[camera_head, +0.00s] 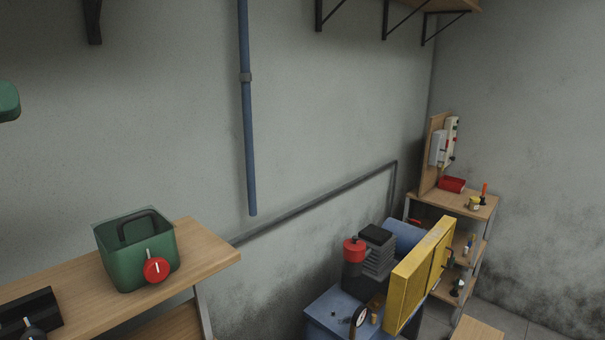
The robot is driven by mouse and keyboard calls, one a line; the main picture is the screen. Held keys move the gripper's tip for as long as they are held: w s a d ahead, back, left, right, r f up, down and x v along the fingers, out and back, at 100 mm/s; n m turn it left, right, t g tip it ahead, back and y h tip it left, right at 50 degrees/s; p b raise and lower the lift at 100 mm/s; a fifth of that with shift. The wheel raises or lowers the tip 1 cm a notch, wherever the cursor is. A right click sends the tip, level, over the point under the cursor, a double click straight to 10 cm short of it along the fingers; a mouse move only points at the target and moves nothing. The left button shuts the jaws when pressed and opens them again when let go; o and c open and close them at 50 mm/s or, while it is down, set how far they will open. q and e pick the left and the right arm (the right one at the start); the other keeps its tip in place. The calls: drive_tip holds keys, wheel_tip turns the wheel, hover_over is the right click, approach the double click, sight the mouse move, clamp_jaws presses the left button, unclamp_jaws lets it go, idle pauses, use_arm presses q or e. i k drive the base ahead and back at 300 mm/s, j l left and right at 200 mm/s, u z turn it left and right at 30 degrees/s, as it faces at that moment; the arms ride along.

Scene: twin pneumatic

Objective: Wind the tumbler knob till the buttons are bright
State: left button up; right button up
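A green box (120,265) with a carry handle on top stands on the wooden bench at the lower left. A red round knob (156,270) with a white pointer mark sits on its front; the pointer looks about upright. No gripper touches the knob. I cannot make out any buttons, and the inside of the box is mostly hidden. I cannot pick out my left gripper's fingers clearly; a dark block (28,308) with a dark round part lies at the lower left edge, and I cannot tell what it is. My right gripper is not in view.
The wooden bench (205,250) ends right of the box. Beyond it stand a blue machine (330,308) with a gauge, a yellow panel (405,290) and a shelf unit (462,205) with a red tray (452,184). A blue pipe (247,130) hangs on the wall.

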sight(156, 270)
drive_tip(key=k+l, duration=1.15)
drive_tip(key=l, duration=0.2)
